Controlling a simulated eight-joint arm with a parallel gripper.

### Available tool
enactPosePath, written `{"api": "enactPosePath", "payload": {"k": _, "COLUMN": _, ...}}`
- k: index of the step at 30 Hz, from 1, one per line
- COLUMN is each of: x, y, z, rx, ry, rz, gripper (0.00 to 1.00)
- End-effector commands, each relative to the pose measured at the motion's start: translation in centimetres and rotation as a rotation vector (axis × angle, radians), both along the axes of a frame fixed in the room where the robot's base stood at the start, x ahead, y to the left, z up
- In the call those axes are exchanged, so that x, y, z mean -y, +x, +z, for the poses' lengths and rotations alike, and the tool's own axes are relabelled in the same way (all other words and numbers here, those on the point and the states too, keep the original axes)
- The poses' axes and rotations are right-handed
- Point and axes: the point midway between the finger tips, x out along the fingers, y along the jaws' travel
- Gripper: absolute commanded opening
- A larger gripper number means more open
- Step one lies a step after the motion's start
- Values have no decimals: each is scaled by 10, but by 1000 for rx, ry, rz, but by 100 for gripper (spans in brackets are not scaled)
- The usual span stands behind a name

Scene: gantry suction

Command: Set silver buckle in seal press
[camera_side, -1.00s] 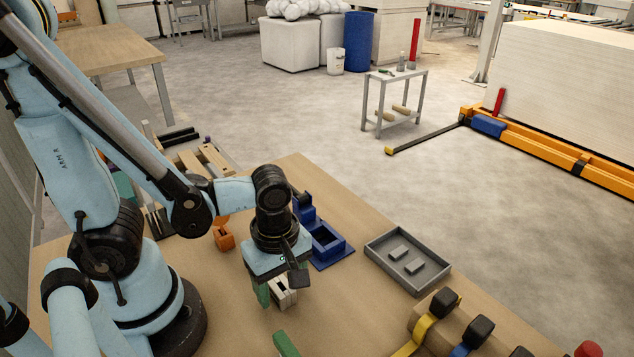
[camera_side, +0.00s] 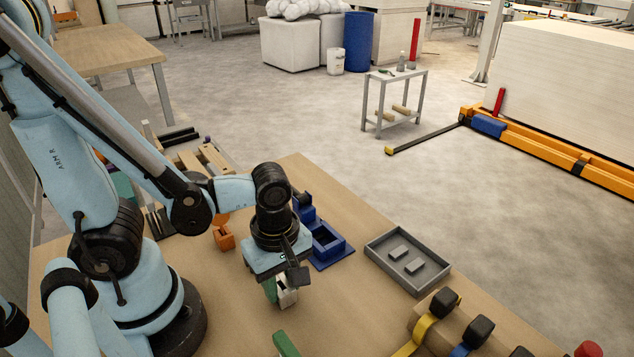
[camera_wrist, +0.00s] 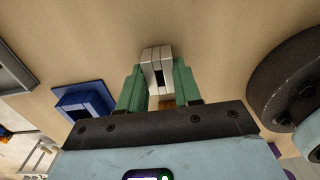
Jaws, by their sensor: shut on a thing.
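The silver buckle (camera_wrist: 158,68) is a pale metal block with a dark slot, held between the green fingers of my gripper (camera_wrist: 159,84) in the wrist view. In the side view the buckle (camera_side: 288,297) shows below my gripper (camera_side: 281,291), near the table surface; I cannot tell whether it touches the table. The blue fixture (camera_side: 330,241), which looks like the seal press, stands on the table behind and right of my gripper. It has a square opening and is partly hidden by my wrist. It also shows at the left in the wrist view (camera_wrist: 84,100).
A grey tray (camera_side: 440,283) with two small grey blocks lies right of the blue fixture. An orange part (camera_side: 223,238) stands left of my gripper. A wooden block with yellow and blue straps and black knobs (camera_side: 445,302) is at the front right. Bare table lies between.

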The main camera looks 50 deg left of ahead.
Motion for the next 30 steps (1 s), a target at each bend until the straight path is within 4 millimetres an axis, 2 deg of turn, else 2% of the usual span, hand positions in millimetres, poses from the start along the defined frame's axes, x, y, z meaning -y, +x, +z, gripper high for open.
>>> {"api": "enactPosePath", "payload": {"k": 8, "x": 0, "y": 0, "z": 17, "rx": 0, "ry": 0, "rz": 0, "gripper": 1}}
{"api": "enactPosePath", "payload": {"k": 21, "x": 0, "y": 0, "z": 68, "rx": 0, "ry": 0, "rz": 0, "gripper": 1}}
{"api": "enactPosePath", "payload": {"k": 30, "x": 0, "y": 0, "z": 92, "rx": 0, "ry": 0, "rz": 0, "gripper": 1}}
